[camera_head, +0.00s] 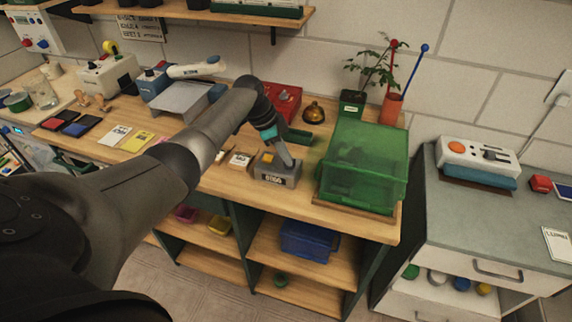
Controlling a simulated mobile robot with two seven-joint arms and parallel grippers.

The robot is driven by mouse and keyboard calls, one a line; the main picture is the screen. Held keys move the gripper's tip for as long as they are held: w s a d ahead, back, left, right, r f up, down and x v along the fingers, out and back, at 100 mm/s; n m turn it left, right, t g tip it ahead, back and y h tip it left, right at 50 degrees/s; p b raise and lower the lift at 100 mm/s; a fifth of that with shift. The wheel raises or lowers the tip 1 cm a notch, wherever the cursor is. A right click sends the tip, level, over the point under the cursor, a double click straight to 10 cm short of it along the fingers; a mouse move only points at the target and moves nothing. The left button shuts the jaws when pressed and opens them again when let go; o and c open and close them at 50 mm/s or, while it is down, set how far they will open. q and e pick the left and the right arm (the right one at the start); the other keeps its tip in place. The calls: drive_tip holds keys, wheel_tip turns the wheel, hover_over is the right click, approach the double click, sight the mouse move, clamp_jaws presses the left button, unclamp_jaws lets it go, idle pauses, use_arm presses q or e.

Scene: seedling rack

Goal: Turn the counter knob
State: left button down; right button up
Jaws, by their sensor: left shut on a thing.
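The counter (279,175) is a small grey box with a number display on its front and a yellowish patch on top. It stands on the wooden bench near its front edge. My left arm reaches in from the left, and my left gripper (286,160) points down at the right part of the counter's top. The gripper is shut on the counter knob, which is mostly hidden by the fingers. My right gripper is not in view.
A green translucent box (362,165) stands close to the right of the counter. A brass bell (314,112), a red case (283,101) and a green pad (299,136) lie behind it. Small cards (241,159) lie to its left. The bench's front edge is close.

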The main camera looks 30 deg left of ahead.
use_arm(q)
drive_tip(key=m+b, duration=0.1)
drive_tip(key=b, duration=0.1)
drive_tip(key=m+g+b, duration=0.1)
drive_tip(key=m+b, duration=0.1)
drive_tip(key=b, duration=0.1)
drive_tip(key=shift+w+a+f+m+h, duration=0.1)
drive_tip(key=shift+w+f+m+h, duration=0.1)
drive_tip(key=shift+m+h, duration=0.15)
drive_tip(key=shift+r+m+g+b, duration=0.15)
drive_tip(key=shift+m+g+b, duration=0.25)
drive_tip(key=shift+m+b, duration=0.45)
drive_tip(key=c, duration=0.9)
unclamp_jaws()
drive_tip(key=shift+r, duration=0.15)
drive_tip(key=v, duration=1.5)
drive_tip(key=shift+p, duration=0.45)
drive_tip(key=shift+a, duration=0.1)
